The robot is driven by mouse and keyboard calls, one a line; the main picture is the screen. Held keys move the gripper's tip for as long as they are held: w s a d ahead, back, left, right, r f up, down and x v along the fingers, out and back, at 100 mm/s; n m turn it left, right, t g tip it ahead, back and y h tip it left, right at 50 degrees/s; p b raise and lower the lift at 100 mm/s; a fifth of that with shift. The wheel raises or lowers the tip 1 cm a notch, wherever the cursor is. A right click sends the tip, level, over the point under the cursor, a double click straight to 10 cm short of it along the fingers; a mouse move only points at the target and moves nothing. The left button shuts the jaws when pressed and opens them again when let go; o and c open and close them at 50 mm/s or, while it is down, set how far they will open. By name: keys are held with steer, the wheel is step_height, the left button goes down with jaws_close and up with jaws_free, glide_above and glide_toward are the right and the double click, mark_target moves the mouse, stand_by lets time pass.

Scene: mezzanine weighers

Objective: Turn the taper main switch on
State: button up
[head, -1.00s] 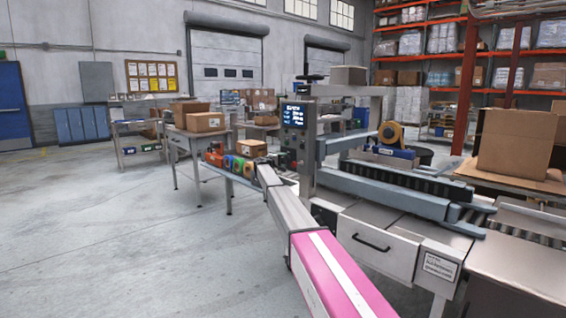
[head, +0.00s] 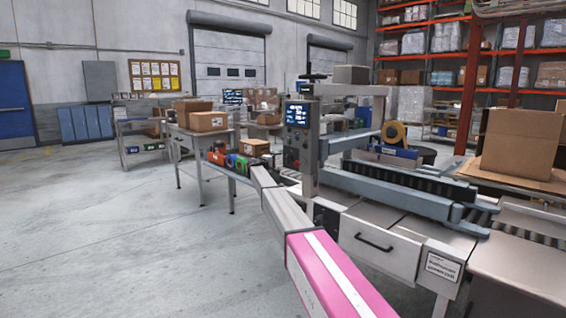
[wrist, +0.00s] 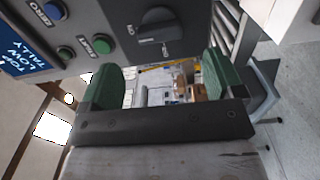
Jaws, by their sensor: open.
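The taper (head: 330,150) stands right of centre in the head view, with a lit display (head: 298,114) on its upright control box. In the wrist view the dark panel carries a black rotary main switch (wrist: 158,24) near the top centre. A green START button (wrist: 102,43), a blue ZERO button (wrist: 54,10) and a lit screen (wrist: 20,48) are to its left. My gripper (wrist: 160,68) is open, its green fingers well apart and empty. The switch appears beyond the fingertips, between them across the picture, and untouched. In the head view the fingers cannot be made out.
A table with cardboard boxes (head: 208,122) and several coloured items (head: 236,163) stand left of the taper. A drawer (head: 380,245) and conveyor rollers (head: 530,238) are at front right. The floor at left is clear.

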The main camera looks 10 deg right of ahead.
steer(key=shift+v, duration=2.3)
steer(key=s+d+f+m+g+y, duration=0.15)
steer(key=s+d+f, duration=0.25)
steer(key=s+f, duration=0.6)
steer(key=s+d+f+m+g+y, duration=0.1)
steer(key=s+d+f+g+y, duration=0.4)
steer(key=s, duration=0.8)
steer(key=s+d+f+m, duration=0.1)
steer(key=s+d+f, duration=0.2)
steer(key=s+f, duration=0.75)
steer(key=s+a+f+m+g+y, duration=0.1)
steer(key=s+f+y, duration=0.1)
steer(key=s, duration=1)
steer(key=s+f+m+g+y, duration=0.1)
steer(key=s+f+y, duration=0.1)
steer(key=s, duration=1)
steer(key=s+a+f+m+g+y, duration=0.1)
steer(key=s+f+g+y, duration=0.1)
steer(key=s, duration=1.1)
steer(key=shift+a+f+y, duration=0.35)
steer(key=shift+f+y, duration=0.15)
steer(key=shift+y, duration=0.55)
steer(key=shift+m, duration=0.25)
